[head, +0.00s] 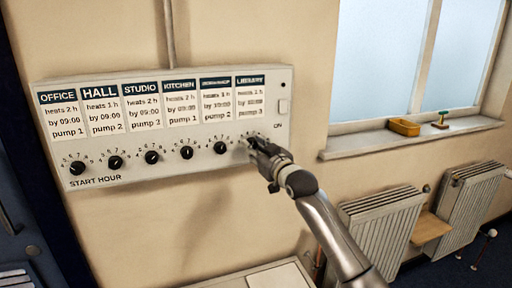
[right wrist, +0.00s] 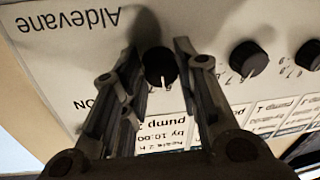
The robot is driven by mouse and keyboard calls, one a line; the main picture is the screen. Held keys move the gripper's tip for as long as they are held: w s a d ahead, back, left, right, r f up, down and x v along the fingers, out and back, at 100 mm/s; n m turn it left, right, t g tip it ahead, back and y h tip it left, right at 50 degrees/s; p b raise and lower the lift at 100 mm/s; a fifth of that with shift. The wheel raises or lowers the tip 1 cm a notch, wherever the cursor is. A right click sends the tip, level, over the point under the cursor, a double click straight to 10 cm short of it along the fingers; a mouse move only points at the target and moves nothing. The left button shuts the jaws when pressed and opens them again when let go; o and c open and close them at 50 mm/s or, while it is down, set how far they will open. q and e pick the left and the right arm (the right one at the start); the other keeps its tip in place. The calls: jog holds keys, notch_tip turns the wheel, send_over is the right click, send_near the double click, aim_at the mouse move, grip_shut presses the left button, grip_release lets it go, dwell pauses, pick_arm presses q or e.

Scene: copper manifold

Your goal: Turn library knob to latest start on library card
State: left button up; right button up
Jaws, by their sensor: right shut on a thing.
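The white control box (head: 190,168) on the wall has a row of black knobs under printed cards. The library card (head: 250,98) is the rightmost; its small text is blurred. My right gripper (head: 258,147) is at the rightmost knob, under that card, and covers it in the head view. In the right wrist view, which is upside down, the library knob (right wrist: 160,67) sits between the two fingers of my right gripper (right wrist: 158,75), which are shut on it. A pale pointer mark shows on the knob's edge on the side toward the card. My left gripper is not in view.
The workshop knob (head: 220,148) is close to the left of my gripper; it also shows in the right wrist view (right wrist: 249,59). A window sill (head: 410,132) and radiators (head: 383,225) are to the right.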

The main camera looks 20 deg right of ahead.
jog(key=m+p, duration=0.1)
jog(key=m, duration=0.3)
jog(key=shift+a+m+t, duration=0.1)
jog(key=shift+m+t, duration=0.2)
jog(key=shift+m, duration=0.1)
jog(key=shift+f+m+t+h+p, duration=0.25)
jog(key=shift+m+p, duration=0.4)
jog(key=shift+m, duration=0.75)
jog(key=shift+r+m+t+h+p, duration=0.1)
jog(key=shift+m+h+p, duration=0.4)
jog(key=shift+m, duration=0.9)
jog(key=o, duration=1)
jog(key=shift+o, duration=0.2)
jog(key=shift+s, duration=0.1)
jog(key=s+d+f, duration=0.1)
jog(key=s, duration=1)
jog(key=shift+s+f, duration=0.3)
jog(key=shift+s, duration=0.05)
jog(key=shift+d, duration=0.1)
